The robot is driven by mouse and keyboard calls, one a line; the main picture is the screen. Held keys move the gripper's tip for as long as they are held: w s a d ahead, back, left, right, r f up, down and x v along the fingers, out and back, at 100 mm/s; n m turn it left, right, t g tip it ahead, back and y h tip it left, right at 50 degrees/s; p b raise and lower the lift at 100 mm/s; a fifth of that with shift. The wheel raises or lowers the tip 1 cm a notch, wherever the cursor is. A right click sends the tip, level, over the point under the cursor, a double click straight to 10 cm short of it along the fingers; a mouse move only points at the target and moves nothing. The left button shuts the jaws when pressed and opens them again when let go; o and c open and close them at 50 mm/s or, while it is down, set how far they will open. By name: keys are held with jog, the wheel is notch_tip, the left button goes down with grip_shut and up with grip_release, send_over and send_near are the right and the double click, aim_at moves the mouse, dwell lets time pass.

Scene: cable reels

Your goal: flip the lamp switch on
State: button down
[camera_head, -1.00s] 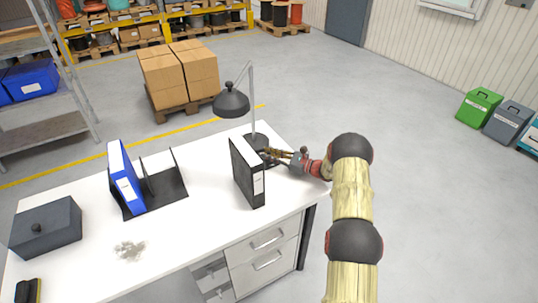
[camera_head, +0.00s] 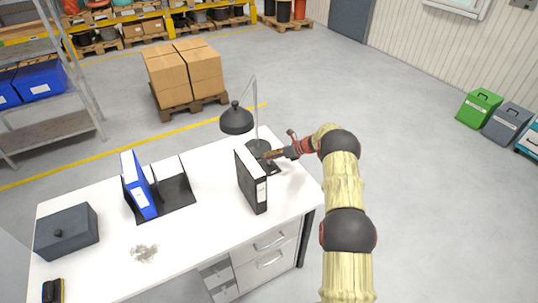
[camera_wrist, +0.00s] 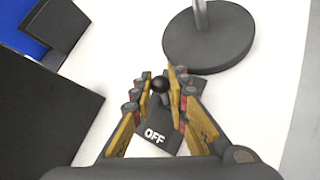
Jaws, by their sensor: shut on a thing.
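The lamp (camera_head: 237,121) stands at the far right of the white desk, with a dark shade, a thin grey pole and a round black base (camera_wrist: 208,38). In the wrist view, a small dark switch box (camera_wrist: 155,136) marked "OFF" sits beside the lamp base. Its lever ends in a round black knob (camera_wrist: 160,85). My gripper (camera_wrist: 161,78) has its yellow fingers on either side of the knob and is shut on it. My gripper also shows in the head view (camera_head: 272,155), near the lamp base, where the switch is hard to make out.
A black binder (camera_head: 251,180) stands upright just left of my gripper. A blue binder (camera_head: 138,185) in a dark rack, a grey lidded box (camera_head: 67,232) and a brush (camera_head: 52,291) are further left. The desk's front middle (camera_head: 195,235) is clear.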

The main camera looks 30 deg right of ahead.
jog(key=shift+w+m+g+p, duration=0.3)
jog(key=shift+g+p, duration=0.15)
jog(key=shift+g, duration=0.15)
jog(key=shift+f, duration=0.1)
jog(key=c, duration=1.7)
grip_release()
jog(key=shift+c, duration=0.2)
jog(key=shift+d, duration=0.1)
jog(key=v, duration=1.1)
jog(key=shift+s+d+r, duration=0.15)
jog(key=shift+s+r, duration=0.05)
jog(key=shift+r, duration=0.15)
